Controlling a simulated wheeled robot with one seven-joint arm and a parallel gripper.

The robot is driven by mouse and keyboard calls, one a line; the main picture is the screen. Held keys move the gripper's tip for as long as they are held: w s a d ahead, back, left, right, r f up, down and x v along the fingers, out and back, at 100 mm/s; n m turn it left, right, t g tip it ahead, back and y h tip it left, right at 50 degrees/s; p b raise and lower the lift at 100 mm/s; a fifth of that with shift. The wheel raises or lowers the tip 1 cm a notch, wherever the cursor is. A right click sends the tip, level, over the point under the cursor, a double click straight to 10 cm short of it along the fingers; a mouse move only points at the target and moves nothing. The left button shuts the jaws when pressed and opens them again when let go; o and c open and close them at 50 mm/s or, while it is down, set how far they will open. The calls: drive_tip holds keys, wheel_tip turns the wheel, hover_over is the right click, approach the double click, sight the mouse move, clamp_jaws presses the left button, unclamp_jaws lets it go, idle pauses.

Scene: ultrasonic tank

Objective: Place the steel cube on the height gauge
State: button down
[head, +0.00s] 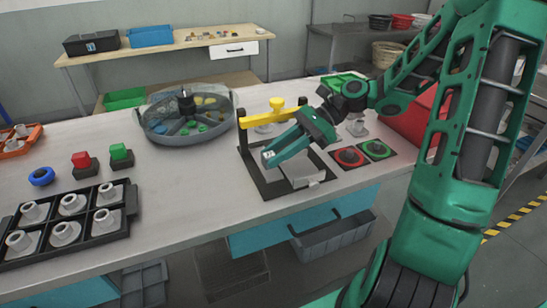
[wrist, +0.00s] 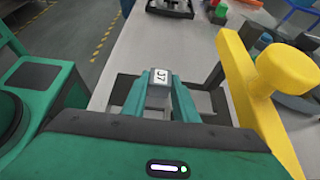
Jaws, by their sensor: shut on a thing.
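My gripper (head: 272,153) is shut on a small steel cube (head: 268,156) with dark characters on its light top face. The cube (wrist: 159,80) also shows between the fingertips in the wrist view. My gripper is over the gauge's front left part, in front of the yellow arm. In the wrist view the yellow arm (wrist: 240,75) stands close on the right. I cannot tell whether the cube touches anything below; a grey plate (head: 300,172) is partly hidden beneath my gripper.
A round divided tray (head: 185,137) stands left of the gauge. A black rack (head: 110,235) with several grey fittings is at the front left. Bare bench lies between rack and gauge.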

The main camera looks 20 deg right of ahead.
drive_tip(key=shift+f, duration=0.75)
drive_tip(key=c, duration=1.4)
unclamp_jaws()
drive_tip(key=v, duration=1.2)
